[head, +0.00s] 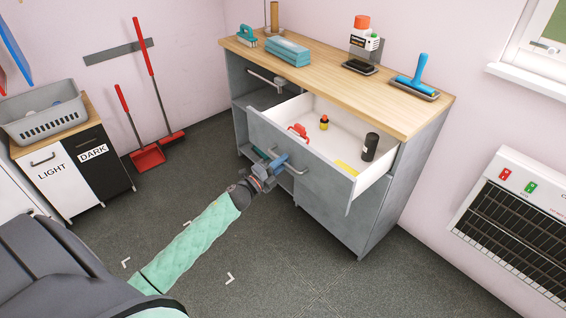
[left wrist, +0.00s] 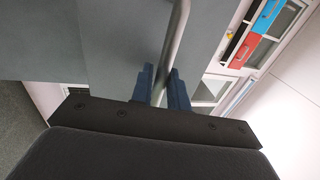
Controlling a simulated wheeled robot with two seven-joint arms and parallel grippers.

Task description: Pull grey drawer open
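The grey drawer (head: 325,181) stands pulled well out from the grey cabinet (head: 340,215), its white inside showing. Its metal bar handle (head: 298,170) is on the front panel. My left gripper (head: 277,164) is at this handle, with its blue fingers on either side of the bar. In the left wrist view the handle bar (left wrist: 177,35) runs between the two fingers (left wrist: 161,88), which look closed on it. My right gripper is in neither view.
In the drawer lie a red item (head: 299,132), a small bottle (head: 324,123), a black container (head: 370,147) and a yellow item (head: 346,168). Cleaning tools stand on the wooden top (head: 330,77). A heater (head: 520,220) is at right; the floor in front is clear.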

